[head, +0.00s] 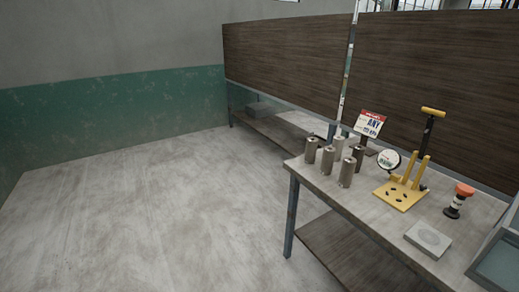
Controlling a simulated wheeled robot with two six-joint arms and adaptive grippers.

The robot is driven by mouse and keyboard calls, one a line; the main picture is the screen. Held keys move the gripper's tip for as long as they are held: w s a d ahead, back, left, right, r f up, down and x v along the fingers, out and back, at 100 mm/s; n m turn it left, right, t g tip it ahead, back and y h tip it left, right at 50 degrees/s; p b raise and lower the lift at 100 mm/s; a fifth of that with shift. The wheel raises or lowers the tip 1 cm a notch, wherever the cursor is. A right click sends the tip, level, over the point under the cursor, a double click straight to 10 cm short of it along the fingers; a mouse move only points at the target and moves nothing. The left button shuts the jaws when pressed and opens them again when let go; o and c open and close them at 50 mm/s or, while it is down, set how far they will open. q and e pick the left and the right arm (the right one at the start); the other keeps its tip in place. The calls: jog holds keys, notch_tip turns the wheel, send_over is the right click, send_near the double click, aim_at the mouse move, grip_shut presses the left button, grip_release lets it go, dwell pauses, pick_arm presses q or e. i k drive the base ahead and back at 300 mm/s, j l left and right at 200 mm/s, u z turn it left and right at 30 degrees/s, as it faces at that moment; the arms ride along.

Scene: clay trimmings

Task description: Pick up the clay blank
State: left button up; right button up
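No object is plainly marked as the clay blank. Several grey-brown cylinders (327,160) stand upright in a cluster at the left end of the workbench (375,210). A flat light-grey square block (428,239) with a round mark on top lies near the bench's front edge at the right. I cannot tell which of these is the clay blank. Neither of my grippers shows in the head view.
A yellow stand (401,195) with posts, a round dial (388,161), a sign (370,124) and an orange-topped tool (459,200) stand on the bench. A glass-sided box (497,262) is at the right edge. The floor (170,220) left of the bench is clear.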

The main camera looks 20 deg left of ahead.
aim_at(311, 142)
jog(key=i+j+z, duration=0.1)
jog(key=i+j, duration=0.25)
jog(key=i+j+z, duration=0.15)
jog(key=i+j, duration=0.2)
jog(key=j, duration=0.2)
jog(key=i+j+z, duration=0.1)
jog(key=i+j, duration=0.25)
jog(key=j, duration=0.15)
jog(key=i+j+z, duration=0.15)
jog(key=i+j, duration=0.15)
jog(key=j, duration=0.2)
jog(key=i+j+z, duration=0.1)
jog(key=i+j, duration=0.2)
jog(key=j, duration=0.25)
jog(key=i+j+z, duration=0.15)
jog(key=j, duration=0.45)
jog(key=i+j+z, duration=0.1)
jog(key=i+j, duration=0.2)
jog(key=j, duration=0.3)
jog(key=i+j+z, duration=0.1)
jog(key=j, duration=0.55)
jog(key=i, duration=0.1)
